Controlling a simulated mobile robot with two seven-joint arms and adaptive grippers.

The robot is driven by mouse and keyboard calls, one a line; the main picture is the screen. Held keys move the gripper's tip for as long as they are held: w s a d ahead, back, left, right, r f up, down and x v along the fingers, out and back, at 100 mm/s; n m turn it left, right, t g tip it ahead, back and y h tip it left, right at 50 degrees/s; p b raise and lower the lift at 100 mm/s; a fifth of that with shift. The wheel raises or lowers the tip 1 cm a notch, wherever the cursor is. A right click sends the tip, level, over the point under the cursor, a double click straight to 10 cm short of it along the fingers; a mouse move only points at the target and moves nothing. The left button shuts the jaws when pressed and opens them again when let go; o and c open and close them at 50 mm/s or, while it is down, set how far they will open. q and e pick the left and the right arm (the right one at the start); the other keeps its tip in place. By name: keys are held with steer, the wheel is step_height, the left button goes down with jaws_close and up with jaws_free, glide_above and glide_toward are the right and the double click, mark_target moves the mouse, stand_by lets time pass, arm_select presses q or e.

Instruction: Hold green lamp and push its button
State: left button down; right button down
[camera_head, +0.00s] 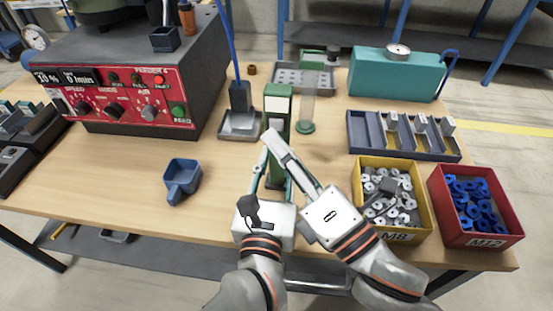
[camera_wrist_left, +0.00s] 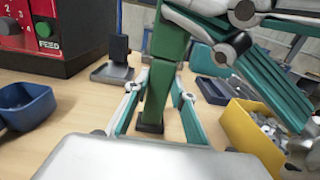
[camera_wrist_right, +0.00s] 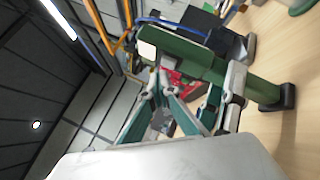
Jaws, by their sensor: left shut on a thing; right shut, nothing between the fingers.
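The green lamp (camera_head: 278,103) stands upright on the table in the middle of the head view, a pale panel near its top. It also shows in the left wrist view (camera_wrist_left: 167,45), its dark foot on the table, and in the right wrist view (camera_wrist_right: 205,66). My left gripper (camera_wrist_left: 162,88) is shut around the lamp's post, one finger on each side. My right gripper (camera_head: 272,137) is shut and empty, its fingertips close in front of the lamp's upper part. I cannot tell whether they touch it. The button is not clearly visible; the right fingers hide part of the lamp.
A red-fronted feeder machine (camera_head: 130,96) stands left, with a blue scoop (camera_head: 182,182) before it. A clear tube (camera_head: 308,108) stands just right of the lamp. A yellow bin (camera_head: 427,205), a red bin (camera_head: 506,200) and a divided tray (camera_head: 375,150) fill the right side.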

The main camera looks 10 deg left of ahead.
arm_select(q)
steer(key=shift+f, duration=0.25)
arm_select(e)
steer(key=s, duration=0.6)
arm_select(q)
steer(key=c, duration=1.7)
jaws_free()
steer(key=shift+o, duration=0.4)
steer(key=shift+r, duration=0.1)
